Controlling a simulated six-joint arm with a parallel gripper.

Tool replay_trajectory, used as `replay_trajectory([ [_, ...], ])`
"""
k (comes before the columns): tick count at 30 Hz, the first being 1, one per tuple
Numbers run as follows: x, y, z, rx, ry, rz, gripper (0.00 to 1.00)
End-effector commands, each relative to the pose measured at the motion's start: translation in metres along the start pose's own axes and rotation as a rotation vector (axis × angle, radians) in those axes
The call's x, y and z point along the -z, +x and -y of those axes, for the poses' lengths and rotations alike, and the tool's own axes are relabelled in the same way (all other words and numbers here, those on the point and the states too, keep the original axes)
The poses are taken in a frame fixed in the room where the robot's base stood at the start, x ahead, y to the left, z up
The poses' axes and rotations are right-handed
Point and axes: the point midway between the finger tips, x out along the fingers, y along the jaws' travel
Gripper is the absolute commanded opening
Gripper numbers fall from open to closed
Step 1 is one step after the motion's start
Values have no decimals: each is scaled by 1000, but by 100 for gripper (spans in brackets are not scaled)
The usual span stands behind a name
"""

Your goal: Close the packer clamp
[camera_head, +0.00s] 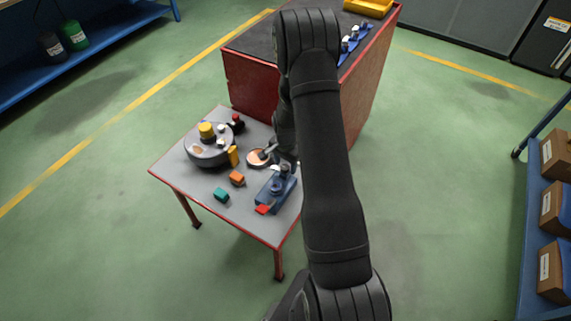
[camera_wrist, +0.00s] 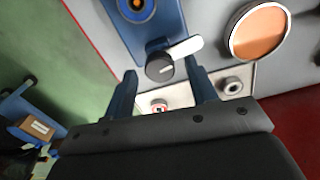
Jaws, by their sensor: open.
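The packer clamp appears to be the blue device (camera_head: 270,197) near the right edge of the small grey table. In the wrist view its blue body (camera_wrist: 166,18) is at the top, with a black round knob (camera_wrist: 160,68) and a pale lever (camera_wrist: 187,49) pointing up and right. My gripper (camera_wrist: 163,80) is open, one blue finger on each side of the knob. I cannot tell whether the fingers touch it. In the head view my arm hides most of the gripper. A red piece (camera_head: 263,209) is at the blue device's near end.
The grey table (camera_head: 180,165) also holds a round grey fixture (camera_head: 205,153), an orange block (camera_head: 237,178), a teal block (camera_head: 221,195) and a copper-coloured disc (camera_wrist: 262,32). A tall red cabinet (camera_head: 250,88) stands close behind. The table's front left is clear.

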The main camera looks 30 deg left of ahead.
Motion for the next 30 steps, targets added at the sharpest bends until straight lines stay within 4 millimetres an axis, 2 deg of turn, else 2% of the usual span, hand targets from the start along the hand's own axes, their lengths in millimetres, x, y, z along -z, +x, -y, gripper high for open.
replay_trajectory([
  [10, 0, 4, 0, 0, 0, 0, 52],
  [11, 0, 4, 0, 0, 0, 0, 48],
  [17, 0, 3, 0, 0, 0, 0, 9],
  [18, 0, 3, 0, 0, 0, 0, 7],
  [30, 0, 3, 0, 0, -83, 0, 7],
])
